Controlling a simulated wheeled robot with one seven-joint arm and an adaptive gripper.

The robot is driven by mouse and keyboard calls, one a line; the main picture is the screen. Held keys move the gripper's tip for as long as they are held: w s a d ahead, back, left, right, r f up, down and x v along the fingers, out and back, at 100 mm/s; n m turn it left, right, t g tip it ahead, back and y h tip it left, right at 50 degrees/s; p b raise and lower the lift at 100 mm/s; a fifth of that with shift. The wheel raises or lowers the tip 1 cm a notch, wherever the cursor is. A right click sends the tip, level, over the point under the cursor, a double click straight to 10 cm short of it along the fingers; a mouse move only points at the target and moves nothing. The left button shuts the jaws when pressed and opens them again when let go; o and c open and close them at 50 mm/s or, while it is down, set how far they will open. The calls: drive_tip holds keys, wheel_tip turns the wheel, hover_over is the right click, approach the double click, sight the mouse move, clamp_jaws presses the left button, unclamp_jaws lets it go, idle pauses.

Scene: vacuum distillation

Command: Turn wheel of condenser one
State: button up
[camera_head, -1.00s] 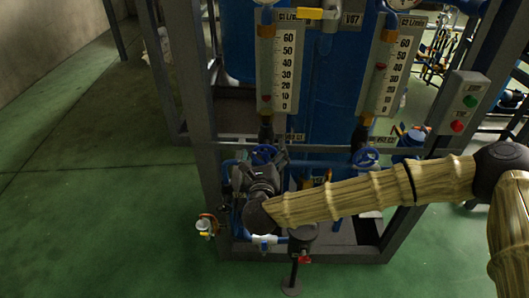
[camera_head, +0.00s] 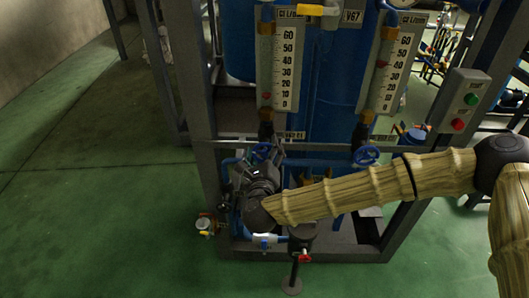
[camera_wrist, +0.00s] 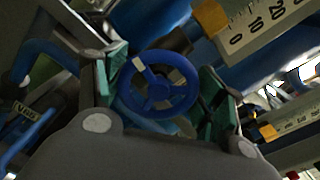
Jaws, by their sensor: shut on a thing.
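The blue handwheel (camera_head: 262,151) of the left flow meter sits just below that meter's scale in the head view. My gripper (camera_head: 272,161) is at this wheel, with my dark wrist covering the area just below it. In the wrist view the blue wheel (camera_wrist: 158,92) shows its hub, spokes and a pale mark on the upper left rim. My gripper (camera_wrist: 162,88) has its green pads on both sides of the wheel and is shut on it. A second blue handwheel (camera_head: 366,156) stands under the right flow meter, apart from my gripper.
The left flow meter (camera_head: 285,72) and right flow meter (camera_head: 391,72) stand upright above the wheels. A grey metal frame (camera_head: 197,130) surrounds them. A button box (camera_head: 465,100) is on the right post. A black valve (camera_head: 302,235) stands low in front. Green floor at left is clear.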

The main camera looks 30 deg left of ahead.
drive_tip(key=n, duration=0.4)
drive_tip(key=shift+a+n+b, duration=0.1)
drive_tip(key=shift+n+b, duration=0.2)
drive_tip(key=n, duration=0.4)
drive_tip(key=shift+n, duration=0.3)
drive_tip(key=n, duration=0.4)
drive_tip(key=shift+f+n, duration=0.15)
drive_tip(key=shift+n, duration=0.15)
drive_tip(key=shift+f+n, duration=0.15)
drive_tip(key=shift+n, duration=1.65)
drive_tip(key=o, duration=1)
